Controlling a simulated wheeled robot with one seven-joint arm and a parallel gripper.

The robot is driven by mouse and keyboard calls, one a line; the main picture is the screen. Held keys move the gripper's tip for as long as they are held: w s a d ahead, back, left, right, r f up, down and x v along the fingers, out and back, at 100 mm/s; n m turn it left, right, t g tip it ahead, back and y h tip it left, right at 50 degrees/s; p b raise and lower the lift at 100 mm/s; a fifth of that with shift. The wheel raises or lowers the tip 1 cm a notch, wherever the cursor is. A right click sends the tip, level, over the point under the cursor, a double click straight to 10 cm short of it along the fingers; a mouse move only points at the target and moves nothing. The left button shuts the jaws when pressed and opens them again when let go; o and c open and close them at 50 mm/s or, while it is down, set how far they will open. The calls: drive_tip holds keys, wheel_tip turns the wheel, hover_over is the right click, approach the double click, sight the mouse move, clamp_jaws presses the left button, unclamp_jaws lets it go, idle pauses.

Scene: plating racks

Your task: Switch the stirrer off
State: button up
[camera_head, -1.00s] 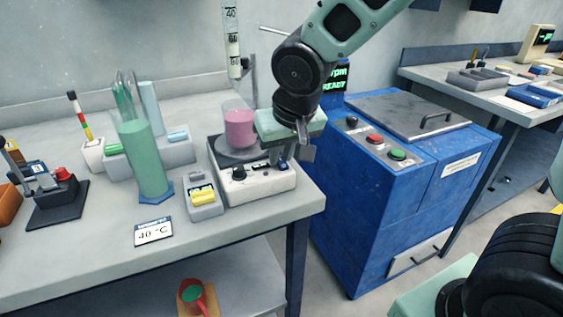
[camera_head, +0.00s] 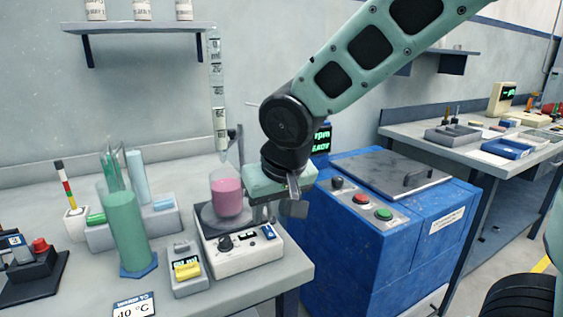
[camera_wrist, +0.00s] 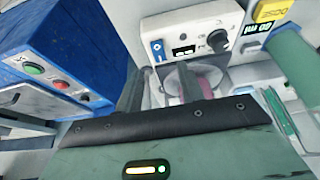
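The stirrer (camera_head: 240,258) is a white box on the bench with a dark knob, a small dark display and a blue switch (camera_head: 269,232) on its front. A beaker of pink liquid (camera_head: 227,197) stands on its round plate. My gripper (camera_head: 277,210) hangs above the stirrer's right side, beside the beaker, and looks open and empty. In the wrist view, the stirrer's front (camera_wrist: 190,40) shows upside down beyond the fingers, with the blue switch (camera_wrist: 158,48) apart from them. The beaker is partly hidden behind a finger there.
A green cylinder (camera_head: 127,230) and a small device with a yellow part (camera_head: 187,272) stand left of the stirrer. A blue cabinet (camera_head: 345,245) with several buttons stands right of the bench. A clamped syringe-like tube (camera_head: 218,95) rises behind the beaker.

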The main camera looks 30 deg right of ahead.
drive_tip(key=p+v, duration=0.1)
drive_tip(key=v, duration=1.2)
drive_tip(key=shift+r, duration=0.2)
drive_tip(key=s+a+f+n+g+p, duration=0.2)
drive_tip(key=s+a+f+n+p, duration=0.1)
drive_tip(key=s+f, duration=0.2)
drive_tip(key=s+a+f+n+g+p, duration=0.2)
drive_tip(key=s+a+f+n+p, duration=0.1)
drive_tip(key=s, duration=0.6)
wheel_tip(320, 180, down, 2)
drive_tip(key=shift+s+a+f+n+g+y+p, duration=0.15)
drive_tip(key=shift+n+g+y+p, duration=0.25)
drive_tip(key=shift+n, duration=0.4)
